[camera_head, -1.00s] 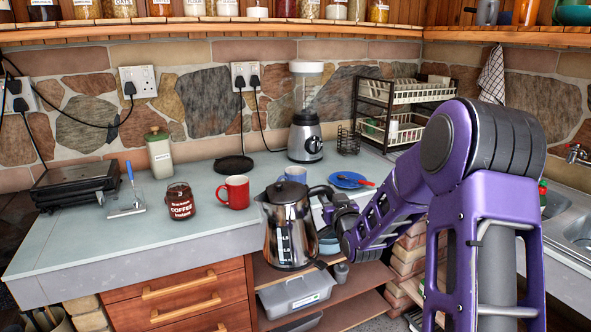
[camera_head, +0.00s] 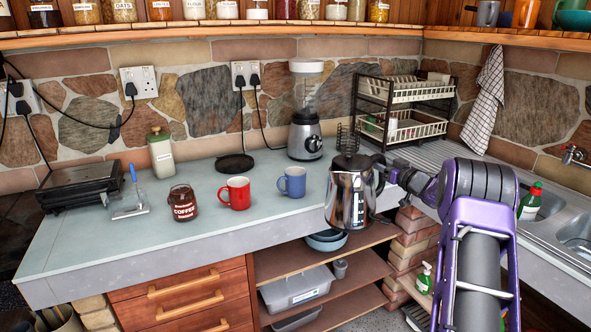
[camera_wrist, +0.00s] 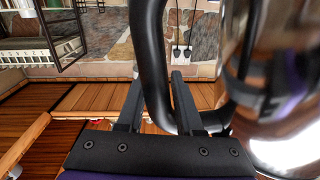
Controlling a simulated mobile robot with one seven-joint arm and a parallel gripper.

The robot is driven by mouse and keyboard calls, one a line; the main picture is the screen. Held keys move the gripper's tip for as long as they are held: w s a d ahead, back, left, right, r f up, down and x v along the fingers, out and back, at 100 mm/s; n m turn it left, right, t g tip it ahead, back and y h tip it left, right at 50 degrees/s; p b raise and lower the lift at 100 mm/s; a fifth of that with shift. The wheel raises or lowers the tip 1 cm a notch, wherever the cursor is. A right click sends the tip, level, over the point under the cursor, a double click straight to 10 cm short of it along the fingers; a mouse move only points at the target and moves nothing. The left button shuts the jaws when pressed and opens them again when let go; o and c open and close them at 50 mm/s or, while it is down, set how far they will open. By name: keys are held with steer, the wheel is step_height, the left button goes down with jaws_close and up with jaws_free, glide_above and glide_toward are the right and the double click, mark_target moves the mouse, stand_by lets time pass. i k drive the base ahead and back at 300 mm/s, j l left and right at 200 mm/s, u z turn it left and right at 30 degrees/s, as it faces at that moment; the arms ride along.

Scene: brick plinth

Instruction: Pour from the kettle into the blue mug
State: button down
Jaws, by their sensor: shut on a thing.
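The shiny metal kettle (camera_head: 350,196) with a black handle hangs upright in the air in front of the counter's front edge, in the head view. My gripper (camera_head: 388,175) is at its right side, shut on the handle. In the wrist view the black handle (camera_wrist: 151,70) passes between my gripper's fingers (camera_wrist: 160,95), and the kettle body (camera_wrist: 285,80) fills the right side. The blue mug (camera_head: 293,183) stands upright on the counter, left of and behind the kettle, apart from it. Its inside is hard to make out.
A red mug (camera_head: 236,193) stands left of the blue mug, and a coffee jar (camera_head: 183,203) further left. A blender (camera_head: 305,120) and black round base (camera_head: 234,163) are behind. A dish rack (camera_head: 405,110) and sink (camera_head: 575,232) are to the right. Open shelves (camera_head: 345,275) lie below.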

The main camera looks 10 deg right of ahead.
mark_target(294, 177)
steer(key=i, duration=1)
steer(key=i+l+z, duration=0.2)
steer(key=l, duration=0.25)
steer(key=l+z, duration=0.25)
steer(key=l, duration=0.25)
